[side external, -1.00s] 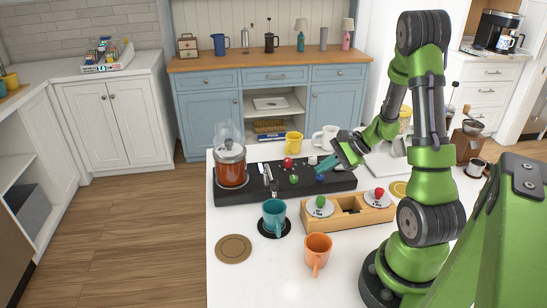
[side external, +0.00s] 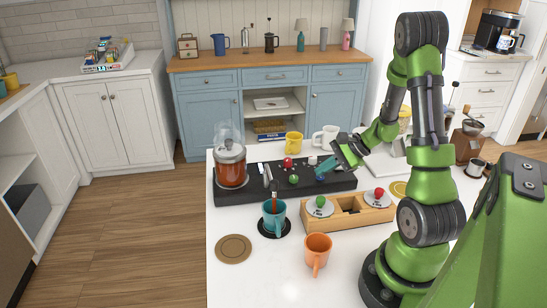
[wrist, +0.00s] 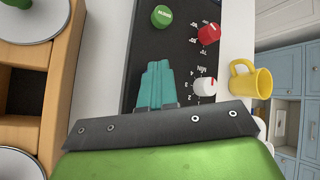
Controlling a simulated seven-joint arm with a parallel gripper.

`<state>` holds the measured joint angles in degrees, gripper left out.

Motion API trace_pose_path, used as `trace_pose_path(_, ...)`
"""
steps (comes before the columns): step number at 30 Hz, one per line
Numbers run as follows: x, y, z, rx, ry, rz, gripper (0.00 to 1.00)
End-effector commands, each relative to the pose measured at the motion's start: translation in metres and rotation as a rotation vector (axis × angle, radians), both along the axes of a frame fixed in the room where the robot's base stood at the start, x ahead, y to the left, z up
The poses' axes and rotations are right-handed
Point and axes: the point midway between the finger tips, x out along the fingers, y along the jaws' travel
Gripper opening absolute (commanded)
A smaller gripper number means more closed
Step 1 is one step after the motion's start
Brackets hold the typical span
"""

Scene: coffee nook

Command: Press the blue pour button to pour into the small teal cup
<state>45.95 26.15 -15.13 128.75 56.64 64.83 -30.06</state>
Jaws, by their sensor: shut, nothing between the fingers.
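The teal cup (side external: 274,218) stands upright on a round black coaster (side external: 261,229), below the spout of the black dispenser (side external: 228,195). A reddish-brown stream (side external: 274,192) runs down from the spout into the cup. My gripper (side external: 322,172) is shut and empty, its teal fingertips low over the right part of the dispenser, at the blue button (side external: 320,178). The fingers hide most of that button, and I cannot tell how far it is pressed. In the wrist view the shut fingers (wrist: 156,68) reach over the black panel and the blue button is hidden.
A green button (side external: 294,179) and red knob (side external: 288,162) are on the dispenser, left of my gripper. A glass jar of brown liquid (side external: 231,168) stands at its left end. A wooden box (side external: 347,225) and an orange cup (side external: 318,246) are in front. A yellow mug (side external: 294,143) stands behind.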

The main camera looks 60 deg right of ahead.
Motion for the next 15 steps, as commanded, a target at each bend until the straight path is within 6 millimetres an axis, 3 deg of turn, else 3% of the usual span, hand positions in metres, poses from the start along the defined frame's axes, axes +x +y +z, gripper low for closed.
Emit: trace_pose_path(15,0.000,0.000,0.023,-0.001,0.001,0.001,0.00)
